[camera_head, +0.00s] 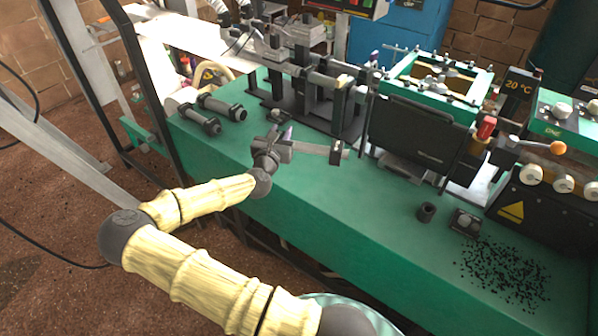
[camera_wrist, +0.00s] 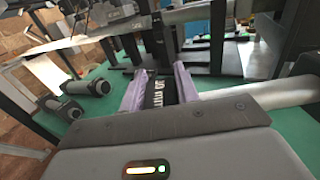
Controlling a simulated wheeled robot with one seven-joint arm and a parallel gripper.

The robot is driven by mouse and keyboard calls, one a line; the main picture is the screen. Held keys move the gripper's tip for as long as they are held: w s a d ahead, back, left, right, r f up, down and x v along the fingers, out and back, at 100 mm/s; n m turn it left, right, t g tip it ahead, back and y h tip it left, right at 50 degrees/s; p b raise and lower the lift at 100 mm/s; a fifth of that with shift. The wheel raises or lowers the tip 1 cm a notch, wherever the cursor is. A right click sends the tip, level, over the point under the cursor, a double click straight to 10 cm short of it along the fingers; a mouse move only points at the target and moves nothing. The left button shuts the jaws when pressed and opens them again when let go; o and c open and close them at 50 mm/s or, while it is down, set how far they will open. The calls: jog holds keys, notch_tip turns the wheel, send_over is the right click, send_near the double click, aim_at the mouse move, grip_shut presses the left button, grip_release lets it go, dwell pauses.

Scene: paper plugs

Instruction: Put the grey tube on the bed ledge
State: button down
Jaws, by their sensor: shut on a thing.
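My gripper (camera_head: 286,134) is over the green bench top, left of the middle. In the wrist view its two purple fingers (camera_wrist: 158,88) are closed on a dark grey piece (camera_wrist: 160,93) with pale markings, which I take to be the grey tube. Most of it is hidden by the fingers and the gripper body. A pale grey bar (camera_head: 314,153) runs right from beside my gripper; it also shows in the wrist view (camera_wrist: 270,93). I cannot tell whether it joins the held piece. I cannot single out the bed ledge for certain.
Two dark flanged cylinders (camera_head: 222,107) lie at the bench's left. Dark machine frames and a green-framed press (camera_head: 440,78) stand behind. A small dark cup (camera_head: 427,212), a small box (camera_head: 465,222) and scattered black granules (camera_head: 502,275) are at the right. The bench front centre (camera_head: 340,215) is clear.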

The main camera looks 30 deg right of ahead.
notch_tip(320, 180, down, 6)
jog(key=shift+r, duration=0.15)
jog(key=shift+f, duration=1.85)
jog(key=shift+f, duration=0.15)
jog(key=c, duration=1)
grip_release()
jog(key=shift+c, duration=0.2)
jog(key=shift+s+a, duration=0.2)
jog(key=shift+a, duration=0.05)
jog(key=b+v, duration=0.1)
jog(key=v, duration=1)
jog(key=shift+s+a, duration=0.15)
jog(key=shift+s, duration=0.05)
